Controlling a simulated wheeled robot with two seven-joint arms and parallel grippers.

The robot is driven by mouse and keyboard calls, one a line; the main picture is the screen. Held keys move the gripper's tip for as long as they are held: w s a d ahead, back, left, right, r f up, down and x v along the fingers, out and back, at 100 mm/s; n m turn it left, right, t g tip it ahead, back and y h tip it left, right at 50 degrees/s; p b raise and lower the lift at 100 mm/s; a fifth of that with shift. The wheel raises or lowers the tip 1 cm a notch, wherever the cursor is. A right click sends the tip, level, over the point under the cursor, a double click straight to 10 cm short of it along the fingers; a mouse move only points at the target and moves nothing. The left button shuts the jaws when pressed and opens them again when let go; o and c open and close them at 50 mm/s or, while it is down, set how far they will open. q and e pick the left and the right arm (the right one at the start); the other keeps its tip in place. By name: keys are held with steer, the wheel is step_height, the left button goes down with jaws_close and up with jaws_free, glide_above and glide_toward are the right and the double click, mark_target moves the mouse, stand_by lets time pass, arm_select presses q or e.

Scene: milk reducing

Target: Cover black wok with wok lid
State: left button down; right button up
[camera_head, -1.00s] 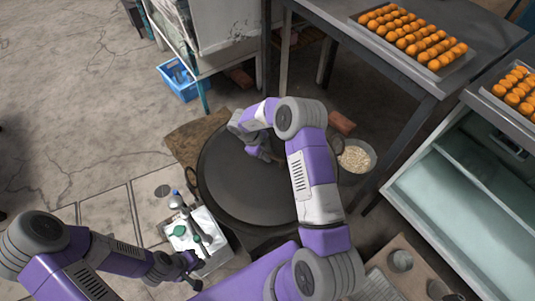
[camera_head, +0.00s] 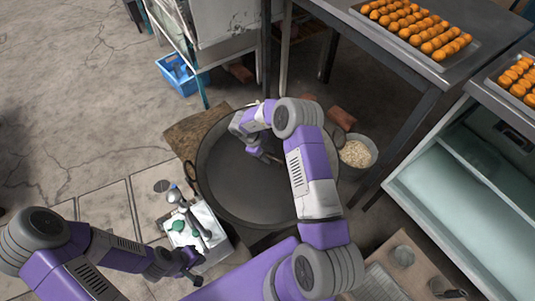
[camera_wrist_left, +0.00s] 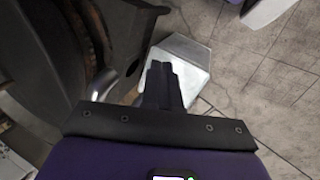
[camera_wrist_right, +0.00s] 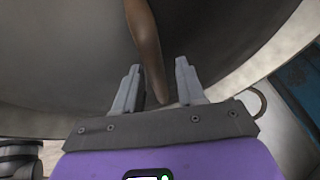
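The black wok (camera_head: 204,192) stands at the centre of the head view, with loop handles at its left and right. A dark round surface, apparently the wok lid (camera_head: 245,190), lies within its rim; how evenly it sits is unclear. My right gripper (camera_head: 268,155) is over its upper part, partly hidden by the arm. In the right wrist view its fingers (camera_wrist_right: 160,75) are apart, either side of a brown handle (camera_wrist_right: 148,45), with gaps showing. My left gripper (camera_head: 193,278) is low left of the wok; its fingers (camera_wrist_left: 163,72) look closed and empty.
A pale box (camera_head: 203,222) with a ladle and green items stands left of the wok. A bowl of pale grains (camera_head: 356,153) is at its right. Tables with trays of orange balls (camera_head: 420,28) are at upper right. A blue crate (camera_head: 180,77) sits on the floor.

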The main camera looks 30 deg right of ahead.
steer(key=shift+o, duration=1)
steer(key=shift+f, duration=0.1)
steer(key=p+v, duration=0.2)
steer(key=v, duration=0.5)
steer(key=shift+r, duration=0.35)
steer(key=shift+w+a, duration=0.1)
